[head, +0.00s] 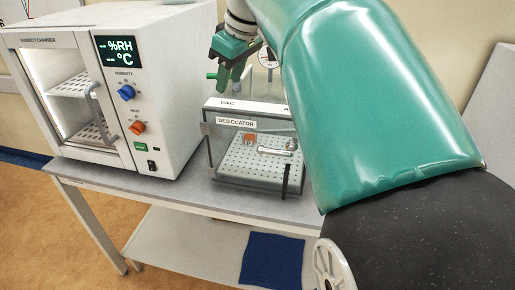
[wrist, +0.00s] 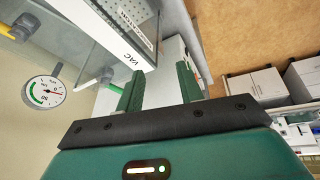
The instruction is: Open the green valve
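The green valve (head: 211,76) shows as a small bright green handle above the desiccator (head: 245,108), just left of my gripper's fingers. In the wrist view the green valve (wrist: 115,88) is a short green bar beside the outer side of the left finger, not between the fingers. I cannot tell whether it touches that finger. My gripper (head: 230,74) is above the desiccator's top edge, pointing down. In the wrist view my gripper (wrist: 160,70) has its two green fingers apart, with nothing held between them. Part of the valve's mount is hidden.
A pressure gauge (wrist: 45,92) and a yellow valve (wrist: 22,27) are left of my gripper in the wrist view. The humidity chamber (head: 165,90) stands left of the desiccator on the same table (head: 190,186). A blue cloth-like item (head: 272,259) lies on the lower shelf.

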